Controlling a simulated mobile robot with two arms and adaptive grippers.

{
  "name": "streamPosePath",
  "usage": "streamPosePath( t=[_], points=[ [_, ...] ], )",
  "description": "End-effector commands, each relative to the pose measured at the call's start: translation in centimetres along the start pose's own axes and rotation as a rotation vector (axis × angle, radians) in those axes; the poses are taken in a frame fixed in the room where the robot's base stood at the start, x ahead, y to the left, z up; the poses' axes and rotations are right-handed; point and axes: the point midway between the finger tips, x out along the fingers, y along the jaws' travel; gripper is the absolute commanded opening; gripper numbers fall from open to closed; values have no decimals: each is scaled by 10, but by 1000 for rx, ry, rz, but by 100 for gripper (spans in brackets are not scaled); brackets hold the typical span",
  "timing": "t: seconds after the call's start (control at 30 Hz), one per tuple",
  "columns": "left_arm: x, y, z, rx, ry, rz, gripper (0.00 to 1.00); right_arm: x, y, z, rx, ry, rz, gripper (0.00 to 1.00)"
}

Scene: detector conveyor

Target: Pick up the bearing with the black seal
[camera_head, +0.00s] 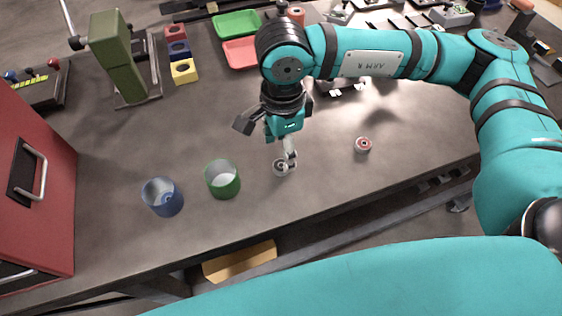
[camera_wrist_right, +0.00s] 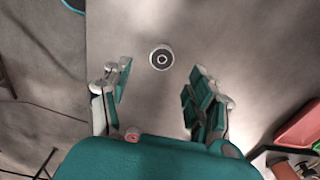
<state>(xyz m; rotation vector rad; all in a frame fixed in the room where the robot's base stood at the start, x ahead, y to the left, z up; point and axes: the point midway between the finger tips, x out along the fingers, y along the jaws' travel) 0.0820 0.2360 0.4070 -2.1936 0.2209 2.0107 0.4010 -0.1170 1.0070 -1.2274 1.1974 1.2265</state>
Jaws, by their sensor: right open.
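The bearing with the black seal (camera_head: 281,169) lies flat on the grey table, partly covered by a fingertip in the head view. In the right wrist view the same bearing (camera_wrist_right: 161,58) shows whole, as a pale ring with a dark band, ahead of the space between the fingers. My right gripper (camera_head: 270,143) is open and empty above it; its spread fingers (camera_wrist_right: 160,75) show in the wrist view. A bearing with a red seal (camera_head: 363,145) lies to the right. My left gripper is not in view.
A green cup (camera_head: 222,187) and a blue cup (camera_head: 163,203) with something blue inside stand to the left. A red cabinet (camera_head: 45,190) fills the left edge. Green (camera_head: 237,23) and red (camera_head: 239,53) trays lie at the back. Table around the bearings is clear.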

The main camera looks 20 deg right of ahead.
Motion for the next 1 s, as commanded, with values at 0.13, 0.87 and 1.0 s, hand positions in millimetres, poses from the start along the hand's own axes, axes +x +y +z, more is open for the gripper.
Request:
streamPosePath(
  t=[0.13,0.87,1.0],
  points=[
    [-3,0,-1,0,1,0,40,8,0,0,0,1,2,60],
    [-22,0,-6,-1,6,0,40,59,-3,1,0,0,1,49],
    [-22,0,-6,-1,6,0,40,59,-3,1,0,0,1,31]
  ],
)
